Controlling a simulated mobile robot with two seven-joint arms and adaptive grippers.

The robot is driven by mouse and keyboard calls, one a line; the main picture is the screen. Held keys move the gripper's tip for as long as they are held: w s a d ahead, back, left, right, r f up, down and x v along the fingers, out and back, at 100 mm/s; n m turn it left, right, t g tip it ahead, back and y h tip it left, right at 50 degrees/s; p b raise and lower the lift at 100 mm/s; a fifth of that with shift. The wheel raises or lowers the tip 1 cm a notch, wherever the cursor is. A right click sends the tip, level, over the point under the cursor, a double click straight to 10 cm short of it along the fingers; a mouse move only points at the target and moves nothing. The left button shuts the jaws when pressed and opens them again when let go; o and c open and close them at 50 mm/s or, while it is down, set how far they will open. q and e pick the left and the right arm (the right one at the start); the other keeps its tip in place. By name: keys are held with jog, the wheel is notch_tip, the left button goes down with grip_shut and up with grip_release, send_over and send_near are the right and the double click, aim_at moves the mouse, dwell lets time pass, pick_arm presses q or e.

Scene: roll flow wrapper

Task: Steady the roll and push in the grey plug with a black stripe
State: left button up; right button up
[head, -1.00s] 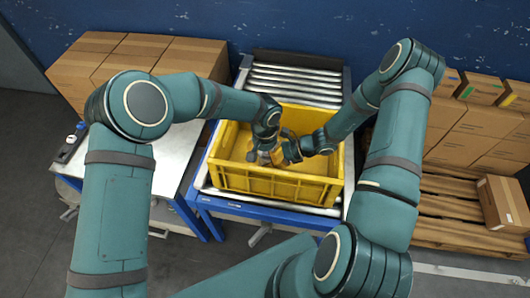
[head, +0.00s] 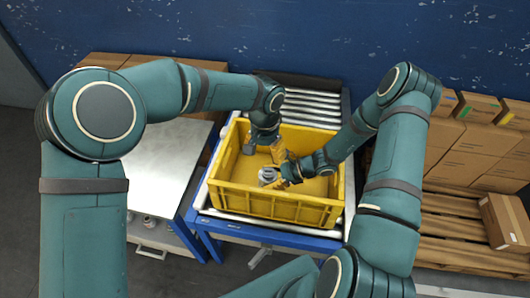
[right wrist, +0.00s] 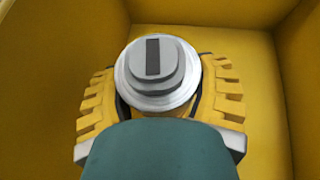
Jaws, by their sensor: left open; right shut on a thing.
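The roll (right wrist: 155,95), a pale silvery round body, stands in the yellow crate (head: 270,207) between the two yellow ribbed fingers of my right gripper (right wrist: 160,98). The grey plug with a black stripe (right wrist: 153,58) is at its upper end, stripe facing up, and looks raised above the rim; how deep it sits cannot be told. The roll also shows small in the head view (head: 268,176), beside my right gripper (head: 282,170).
The crate walls surround both grippers. The crate stands on a blue-framed roller conveyor (head: 312,105). A metal table (head: 160,170) is at left. Cardboard boxes (head: 470,150) and a wooden pallet (head: 460,232) are at right. The crate floor around the roll looks clear.

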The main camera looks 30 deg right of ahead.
jog(key=o, duration=1.4)
